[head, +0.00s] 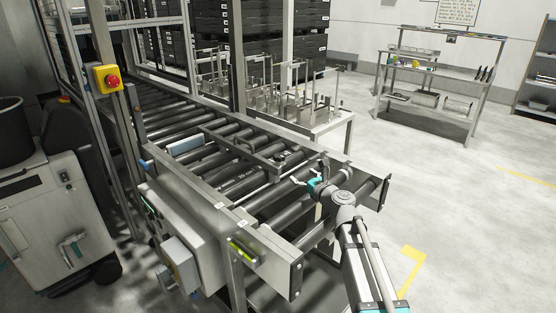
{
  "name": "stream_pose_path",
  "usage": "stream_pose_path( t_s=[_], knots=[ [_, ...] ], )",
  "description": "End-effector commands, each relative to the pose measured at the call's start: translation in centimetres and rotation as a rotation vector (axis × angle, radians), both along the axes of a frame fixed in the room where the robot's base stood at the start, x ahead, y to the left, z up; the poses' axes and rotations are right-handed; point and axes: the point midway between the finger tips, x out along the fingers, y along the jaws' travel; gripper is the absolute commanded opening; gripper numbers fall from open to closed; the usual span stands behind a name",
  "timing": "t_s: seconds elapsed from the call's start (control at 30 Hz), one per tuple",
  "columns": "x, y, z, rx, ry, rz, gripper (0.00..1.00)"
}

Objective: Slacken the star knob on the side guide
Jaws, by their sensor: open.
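My gripper (300,182) is above the near end of the roller conveyor (232,184), at the end of my arm reaching in from the lower right. It is small in this view; its pale fingers look apart and empty. A grey rail (240,146) that looks like the side guide lies along the rollers, up and left of my gripper. I cannot make out the star knob for certain; small dark fittings near the rail's near end are too small to tell. My gripper appears apart from the rail, and my wrist hides part of the conveyor's right side.
A yellow box with a red emergency button (108,79) is on a post at left. A control box (180,264) hangs on the conveyor's near side. A metal rack table (315,125) stands behind the conveyor. A workbench (440,75) is farther back. Floor at right is clear.

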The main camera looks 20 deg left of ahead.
Motion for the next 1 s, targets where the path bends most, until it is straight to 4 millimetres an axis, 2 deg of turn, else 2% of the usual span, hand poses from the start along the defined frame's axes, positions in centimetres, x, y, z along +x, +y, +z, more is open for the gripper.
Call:
stream_pose_path(
  t_s=[0.27,0.47,1.0],
  knots=[
    [0.3,0.5,0.0,0.0,0.0,0.001,1.0],
    [1.4,1.9,0.0,0.0,0.0,0.002,1.0],
    [6.0,8.5,0.0,0.0,0.0,0.003,1.0]
  ],
)
